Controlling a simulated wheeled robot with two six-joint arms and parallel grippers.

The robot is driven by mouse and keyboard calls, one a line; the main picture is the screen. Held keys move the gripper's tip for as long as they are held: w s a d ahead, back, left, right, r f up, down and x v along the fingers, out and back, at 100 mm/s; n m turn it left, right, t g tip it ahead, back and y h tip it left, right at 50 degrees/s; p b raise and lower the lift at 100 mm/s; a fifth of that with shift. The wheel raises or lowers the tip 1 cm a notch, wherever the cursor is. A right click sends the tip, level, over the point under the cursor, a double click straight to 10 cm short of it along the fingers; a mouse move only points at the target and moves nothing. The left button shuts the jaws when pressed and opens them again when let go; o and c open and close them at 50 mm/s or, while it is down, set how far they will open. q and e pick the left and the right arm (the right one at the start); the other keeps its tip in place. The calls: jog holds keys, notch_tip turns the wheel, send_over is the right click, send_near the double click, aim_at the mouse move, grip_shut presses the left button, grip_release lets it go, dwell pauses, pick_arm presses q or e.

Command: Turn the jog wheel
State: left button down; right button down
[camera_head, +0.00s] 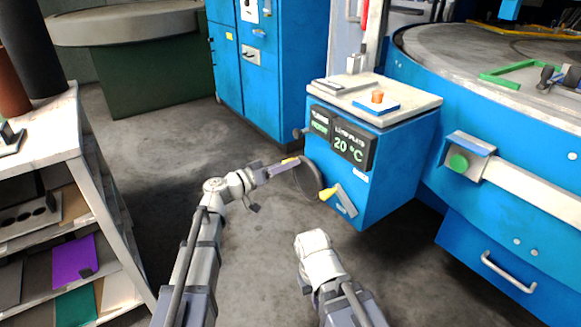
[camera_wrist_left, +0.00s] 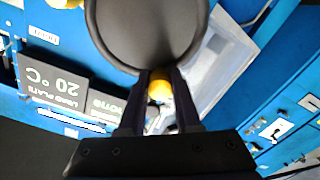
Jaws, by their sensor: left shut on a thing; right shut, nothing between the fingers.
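The jog wheel (camera_head: 312,180) is a dark disc on the front of the blue console (camera_head: 390,183), seen nearly edge-on in the head view. In the left wrist view the wheel (camera_wrist_left: 145,30) is a large black round face. Its yellow knob (camera_wrist_left: 159,90) sits between the fingers of my left gripper (camera_wrist_left: 160,108). My left gripper (camera_head: 291,164) is shut on this knob at the wheel's upper edge. My right arm ends low in the middle of the head view, and its fingers are hidden.
A display (camera_head: 342,140) reads 20 °C beside the wheel, and a yellow-tipped part (camera_head: 328,193) sits below it. An orange button (camera_head: 377,97) is on the console top. A shelf unit (camera_head: 75,170) stands left, a round blue machine (camera_head: 480,130) right. Floor between is clear.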

pick_arm(q)
jog(key=shift+w+a+f+n+b, duration=0.2)
jog(key=shift+f+n+b, duration=0.1)
jog(key=shift+n, duration=0.35)
jog(key=shift+w+a+f+n+b, duration=0.15)
jog(key=shift+w+f+n, duration=0.1)
jog(key=shift+n, duration=0.45)
jog(key=shift+w+a+f+n+b, duration=0.15)
jog(key=shift+f+n+b, duration=0.15)
jog(key=shift+n, duration=0.35)
jog(key=c, duration=0.6)
grip_release()
jog(key=v, duration=0.7)
jog(key=shift+s+a, duration=0.25)
jog(key=shift+a, duration=0.05)
